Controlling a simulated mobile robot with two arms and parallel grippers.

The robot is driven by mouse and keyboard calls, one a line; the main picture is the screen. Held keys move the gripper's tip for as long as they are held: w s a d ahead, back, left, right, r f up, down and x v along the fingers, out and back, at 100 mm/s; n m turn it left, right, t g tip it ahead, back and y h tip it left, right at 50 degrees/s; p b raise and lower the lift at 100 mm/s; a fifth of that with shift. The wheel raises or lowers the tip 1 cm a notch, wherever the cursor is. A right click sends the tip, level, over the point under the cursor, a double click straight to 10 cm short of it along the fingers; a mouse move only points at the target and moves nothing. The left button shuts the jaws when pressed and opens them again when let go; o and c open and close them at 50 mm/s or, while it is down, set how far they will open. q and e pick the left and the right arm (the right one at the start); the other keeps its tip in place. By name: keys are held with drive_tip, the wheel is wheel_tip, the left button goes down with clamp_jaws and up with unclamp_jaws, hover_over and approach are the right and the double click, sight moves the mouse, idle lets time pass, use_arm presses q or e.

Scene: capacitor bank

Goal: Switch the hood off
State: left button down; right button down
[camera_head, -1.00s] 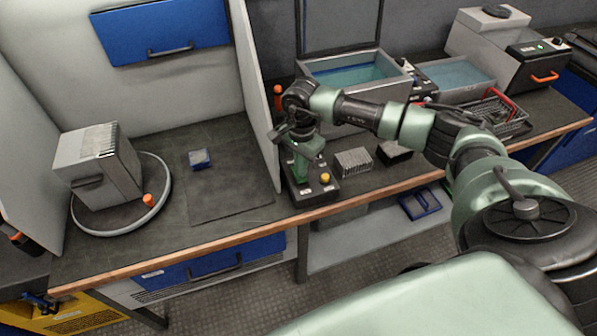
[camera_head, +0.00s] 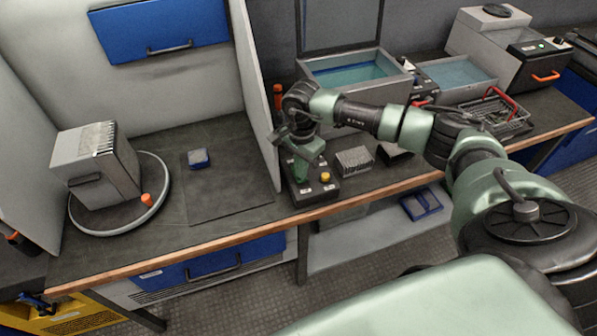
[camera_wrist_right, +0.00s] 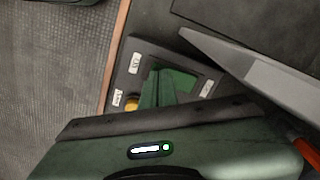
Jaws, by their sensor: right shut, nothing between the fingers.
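The hood (camera_head: 160,75) is the grey-walled bay at the left, with a blue handled panel (camera_head: 160,30) at its top. A dark control box (camera_head: 328,190) stands on the bench just right of the hood's side wall, with white labels and a yellow knob (camera_head: 325,177). My right gripper (camera_head: 303,172) points down over this box, shut and empty. My left gripper is out of view.
The hood's side wall (camera_head: 256,100) rises close left of my right gripper. A finned grey block (camera_head: 353,160) and a bath (camera_head: 352,75) stand to its right. A grey finned unit (camera_head: 85,165) sits on a round base inside the hood, beside a small blue block (camera_head: 199,158).

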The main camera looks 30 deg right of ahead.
drive_tip(key=shift+f, duration=0.3)
drive_tip(key=shift+r+p, duration=1.75)
drive_tip(key=shift+r, duration=1.8)
drive_tip(key=shift+f, duration=0.1)
